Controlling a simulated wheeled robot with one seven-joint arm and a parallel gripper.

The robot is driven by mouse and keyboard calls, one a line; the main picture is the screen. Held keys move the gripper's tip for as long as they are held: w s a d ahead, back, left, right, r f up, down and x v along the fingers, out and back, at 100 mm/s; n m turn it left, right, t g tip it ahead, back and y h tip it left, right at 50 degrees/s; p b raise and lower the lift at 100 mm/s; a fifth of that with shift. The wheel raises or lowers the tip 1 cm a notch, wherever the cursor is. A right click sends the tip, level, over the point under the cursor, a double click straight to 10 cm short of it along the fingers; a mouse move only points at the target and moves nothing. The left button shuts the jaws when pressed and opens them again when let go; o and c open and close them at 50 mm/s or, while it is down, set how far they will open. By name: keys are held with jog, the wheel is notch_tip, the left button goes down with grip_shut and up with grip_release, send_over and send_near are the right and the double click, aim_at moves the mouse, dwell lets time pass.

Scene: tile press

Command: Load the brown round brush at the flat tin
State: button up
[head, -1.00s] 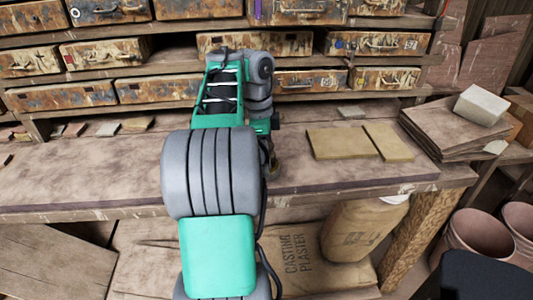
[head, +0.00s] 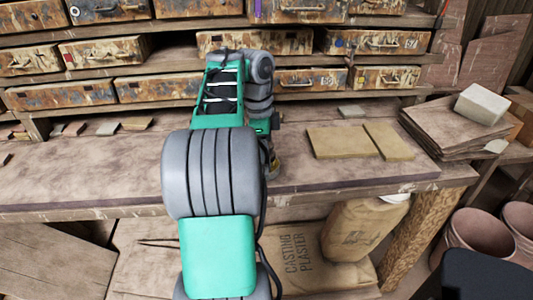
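I cannot make out the brown round brush or the flat tin in the head view. My arm fills the middle of the picture and hides part of the workbench (head: 90,178). The end of my arm with my gripper (head: 272,168) points down at the bench just right of my forearm, mostly covered by it. Its fingers do not show clearly, so I cannot tell whether it is open or holds anything. A thin dark pointed sliver (head: 158,243) shows left of my arm, below the bench edge; I cannot tell what it is.
Two tan slabs (head: 341,142) lie on the bench right of my arm. Small tiles (head: 107,129) lie along the back left. Stacked boards with a pale block (head: 482,104) stand at the right. Drawers (head: 61,95) line the back. The bench's left front is clear.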

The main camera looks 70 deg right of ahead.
notch_tip(320, 180, up, 7)
jog(key=p, duration=0.7)
dwell(0.3)
